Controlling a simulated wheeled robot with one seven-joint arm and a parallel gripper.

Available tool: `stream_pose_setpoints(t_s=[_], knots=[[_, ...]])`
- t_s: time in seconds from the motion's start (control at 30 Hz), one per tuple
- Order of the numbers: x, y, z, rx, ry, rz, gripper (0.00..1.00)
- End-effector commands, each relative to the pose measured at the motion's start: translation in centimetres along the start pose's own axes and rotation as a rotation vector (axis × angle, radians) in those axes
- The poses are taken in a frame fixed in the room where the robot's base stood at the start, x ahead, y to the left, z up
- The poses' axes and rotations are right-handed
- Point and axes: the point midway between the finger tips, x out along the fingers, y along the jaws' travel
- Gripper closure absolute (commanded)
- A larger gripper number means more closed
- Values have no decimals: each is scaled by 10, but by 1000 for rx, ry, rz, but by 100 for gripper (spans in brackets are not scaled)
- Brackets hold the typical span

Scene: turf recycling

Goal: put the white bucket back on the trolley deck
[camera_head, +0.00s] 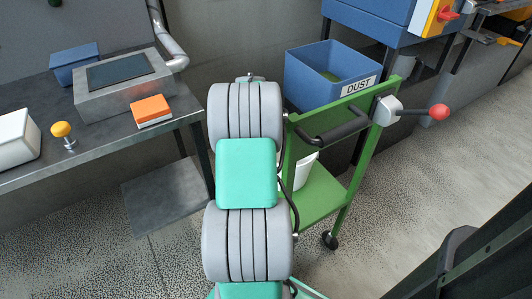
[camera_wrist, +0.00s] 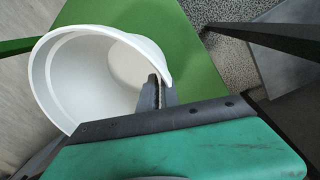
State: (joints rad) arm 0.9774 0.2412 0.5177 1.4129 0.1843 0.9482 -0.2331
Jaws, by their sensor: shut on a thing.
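The white bucket (camera_wrist: 92,82) is in the wrist view, its open mouth facing the camera and its inside empty. My gripper (camera_wrist: 158,92) is shut on the bucket's rim at its right side, with one dark finger inside the wall. The green trolley deck (camera_wrist: 195,45) lies behind the bucket in the wrist view. I cannot tell whether the bucket touches the deck. In the head view, part of the bucket (camera_head: 301,170) shows over the trolley deck (camera_head: 322,196), behind the trolley's green frame. My arm hides the rest of it and my gripper there.
The trolley has a dark push handle (camera_head: 334,128) and a red-knobbed lever (camera_head: 437,112). A blue DUST bin (camera_head: 318,92) stands behind it.

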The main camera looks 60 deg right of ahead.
Motion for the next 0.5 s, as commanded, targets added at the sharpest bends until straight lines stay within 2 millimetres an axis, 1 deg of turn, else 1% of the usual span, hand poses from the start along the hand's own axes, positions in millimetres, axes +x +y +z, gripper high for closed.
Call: stream_pose_setpoints(t_s=[0.23,0.5], knots=[[0,0,0,0,2,0,100],[5,0,0,0,1,0,100]])
